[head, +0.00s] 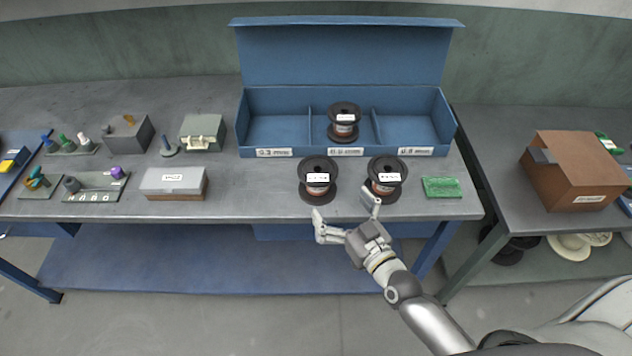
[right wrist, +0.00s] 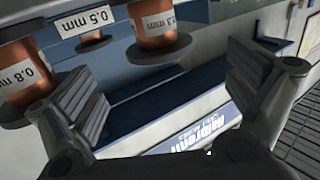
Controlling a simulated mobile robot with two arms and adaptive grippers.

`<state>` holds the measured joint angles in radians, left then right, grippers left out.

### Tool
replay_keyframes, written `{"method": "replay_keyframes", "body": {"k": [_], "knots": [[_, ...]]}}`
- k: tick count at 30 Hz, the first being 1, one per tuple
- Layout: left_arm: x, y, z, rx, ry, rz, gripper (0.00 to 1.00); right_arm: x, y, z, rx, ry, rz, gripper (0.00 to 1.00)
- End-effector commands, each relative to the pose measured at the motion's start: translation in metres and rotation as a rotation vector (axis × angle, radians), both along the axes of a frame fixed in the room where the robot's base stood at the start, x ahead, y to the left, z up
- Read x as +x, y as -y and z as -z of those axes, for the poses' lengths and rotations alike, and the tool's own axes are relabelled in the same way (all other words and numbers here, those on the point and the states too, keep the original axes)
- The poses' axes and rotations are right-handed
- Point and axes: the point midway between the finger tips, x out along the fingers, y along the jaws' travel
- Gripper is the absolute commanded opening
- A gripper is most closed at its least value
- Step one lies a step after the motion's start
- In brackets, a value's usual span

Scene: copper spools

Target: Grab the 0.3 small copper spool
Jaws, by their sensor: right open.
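Two copper spools with black flanges stand on the grey bench near its front edge. My right gripper (head: 343,205) is open and empty at the bench's front edge, below the two front spools. My left gripper is out of view.
The open blue box (head: 240,130) has three labelled compartments; the left and right ones are empty. A green piece (head: 442,187) lies right of the spools. A lidded case (head: 174,183) stands left. A brown carton (head: 575,175) sits on the right bench.

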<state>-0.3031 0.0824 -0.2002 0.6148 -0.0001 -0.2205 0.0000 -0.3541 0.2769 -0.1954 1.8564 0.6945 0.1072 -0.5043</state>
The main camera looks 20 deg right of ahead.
Motion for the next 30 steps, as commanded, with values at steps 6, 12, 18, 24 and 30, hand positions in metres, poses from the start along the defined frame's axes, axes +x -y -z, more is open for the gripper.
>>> {"method": "replay_keyframes", "body": {"k": [6, 12, 18, 24, 30], "knots": [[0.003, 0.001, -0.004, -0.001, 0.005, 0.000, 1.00, 0.021, 0.002, -0.007, 0.007, 0.031, 0.020, 1.00], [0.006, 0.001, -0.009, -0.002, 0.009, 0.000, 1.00, 0.049, -0.004, -0.006, 0.006, 0.028, 0.019, 1.00], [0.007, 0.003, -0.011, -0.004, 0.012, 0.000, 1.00, 0.060, -0.007, -0.005, 0.006, 0.026, 0.018, 1.00], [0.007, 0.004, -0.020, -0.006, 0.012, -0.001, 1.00, 0.085, -0.015, -0.008, 0.006, 0.027, 0.018, 1.00], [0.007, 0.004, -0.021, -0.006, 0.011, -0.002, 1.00, 0.105, -0.019, -0.006, 0.005, 0.027, 0.018, 1.00]]}}
